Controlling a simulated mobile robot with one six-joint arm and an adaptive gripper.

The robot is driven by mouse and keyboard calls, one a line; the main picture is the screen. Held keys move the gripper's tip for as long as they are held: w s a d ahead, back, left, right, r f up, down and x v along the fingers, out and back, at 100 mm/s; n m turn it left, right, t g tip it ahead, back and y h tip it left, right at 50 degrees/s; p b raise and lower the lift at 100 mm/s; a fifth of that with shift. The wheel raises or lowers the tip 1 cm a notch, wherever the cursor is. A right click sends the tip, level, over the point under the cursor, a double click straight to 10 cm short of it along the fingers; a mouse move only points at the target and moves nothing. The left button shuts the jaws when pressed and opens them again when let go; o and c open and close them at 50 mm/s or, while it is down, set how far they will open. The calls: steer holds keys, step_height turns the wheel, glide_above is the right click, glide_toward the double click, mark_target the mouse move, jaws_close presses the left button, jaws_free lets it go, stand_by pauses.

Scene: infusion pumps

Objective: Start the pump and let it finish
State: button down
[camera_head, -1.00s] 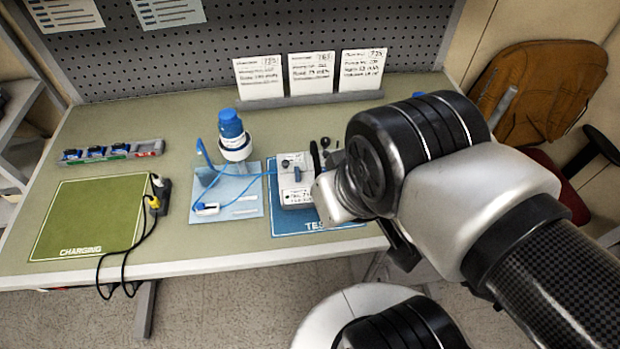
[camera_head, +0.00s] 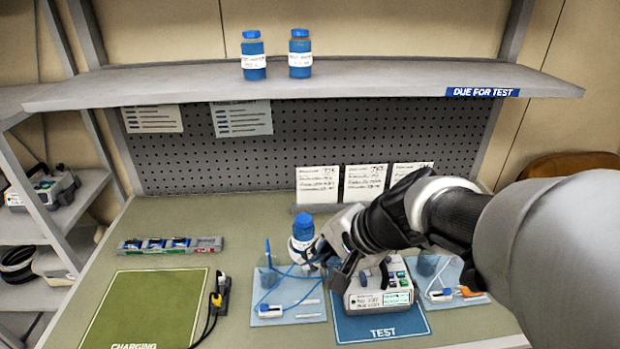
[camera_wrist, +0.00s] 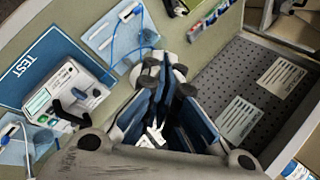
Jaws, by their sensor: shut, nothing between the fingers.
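The pump (camera_head: 382,296), a pale box with a lit screen and green buttons, sits on the blue TEST mat (camera_head: 350,332). In the wrist view the pump (camera_wrist: 62,92) is at the left; its screen text is too small to read. My gripper (camera_head: 320,262) is shut and empty, to the left of the pump's top and close to the blue-capped bottle (camera_head: 302,232). Its fingers (camera_wrist: 165,75) also show in the wrist view, apart from the pump. My arm hides part of the pump's back.
A pale blue tray (camera_head: 290,315) with blue tubing lies left of the mat, another tray (camera_head: 440,303) to its right. The green CHARGING mat (camera_head: 145,310) is at left. Two blue bottles (camera_head: 254,58) stand on the overhead shelf (camera_head: 380,88). Cards (camera_head: 317,185) stand behind.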

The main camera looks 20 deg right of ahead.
steer(key=w+d+f+m+t+h, duration=0.1)
steer(key=w+d+f+m, duration=0.1)
steer(key=d+m, duration=0.3)
steer(key=w+d+f+m+t, duration=0.1)
steer(key=w+d+f+m, duration=0.15)
steer(key=d, duration=0.45)
steer(key=m+h+p, duration=0.2)
steer(key=m+h, duration=0.2)
steer(key=m, duration=0.5)
glide_above(401, 284)
step_height(401, 284, down, 6)
steer(key=shift+d+n+t, duration=0.1)
steer(key=shift+n+t, duration=0.15)
steer(key=shift+t, duration=0.05)
step_height(401, 284, down, 8)
steer(key=b, duration=0.7)
steer(key=shift+f, duration=0.1)
steer(key=shift+f+b, duration=0.35)
steer(key=shift+b, duration=0.1)
steer(key=shift+f, duration=0.1)
steer(key=shift+f+b, duration=0.3)
steer(key=shift+b, duration=0.3)
